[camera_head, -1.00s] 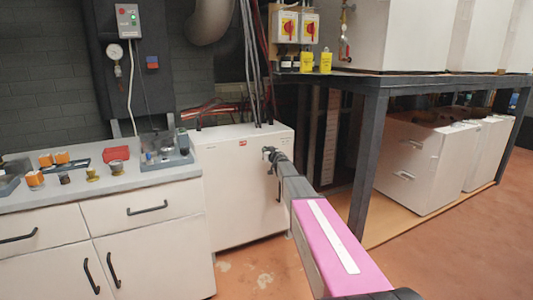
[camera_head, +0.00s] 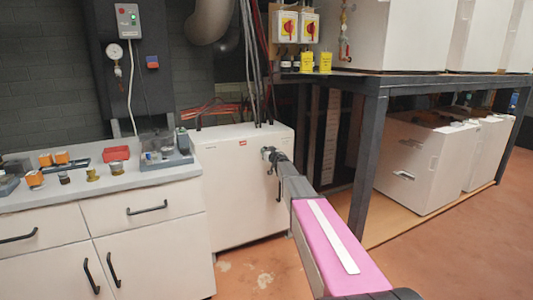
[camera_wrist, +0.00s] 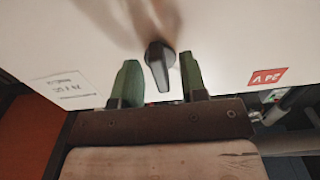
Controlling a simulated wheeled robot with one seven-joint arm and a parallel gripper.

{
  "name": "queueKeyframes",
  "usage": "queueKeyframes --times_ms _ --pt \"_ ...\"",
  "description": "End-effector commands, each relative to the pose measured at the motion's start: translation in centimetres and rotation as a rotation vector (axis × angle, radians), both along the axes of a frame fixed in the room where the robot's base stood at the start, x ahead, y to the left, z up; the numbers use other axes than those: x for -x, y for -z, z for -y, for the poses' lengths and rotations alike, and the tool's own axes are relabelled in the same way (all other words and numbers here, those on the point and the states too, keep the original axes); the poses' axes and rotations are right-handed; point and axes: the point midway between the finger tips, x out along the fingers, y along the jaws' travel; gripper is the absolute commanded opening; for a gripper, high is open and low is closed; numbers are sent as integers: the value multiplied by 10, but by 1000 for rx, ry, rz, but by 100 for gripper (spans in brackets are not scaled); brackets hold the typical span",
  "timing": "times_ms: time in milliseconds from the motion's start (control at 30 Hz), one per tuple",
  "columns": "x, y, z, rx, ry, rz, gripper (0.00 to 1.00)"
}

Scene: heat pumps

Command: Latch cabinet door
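The white cabinet (camera_head: 235,205) stands in the middle of the head view, with its door face toward me. A small red label (camera_wrist: 266,78) reading 24 V and a white paper label (camera_wrist: 62,90) are on the face in the wrist view. A dark latch knob (camera_wrist: 160,66) sticks out of the face. My gripper (camera_wrist: 158,80) is open, with one green finger on each side of the knob. In the head view my gripper (camera_head: 268,154) is at the cabinet's upper right.
A counter (camera_head: 100,190) with drawers and small parts on top adjoins the cabinet on the left. A dark steel table frame (camera_head: 368,160) stands on the right, with white units (camera_head: 410,170) below it. Cables rise from the cabinet top. Floor is clear in front.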

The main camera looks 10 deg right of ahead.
Motion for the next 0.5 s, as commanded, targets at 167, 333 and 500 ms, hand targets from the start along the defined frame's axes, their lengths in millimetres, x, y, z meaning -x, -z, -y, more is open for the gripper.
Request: queueKeyframes --times_ms 167,333,500 --pt "16 0 5 0 1 0 39" --pt "43 0 13 0 0 0 39" --pt "75 0 23 0 1 -1 39"
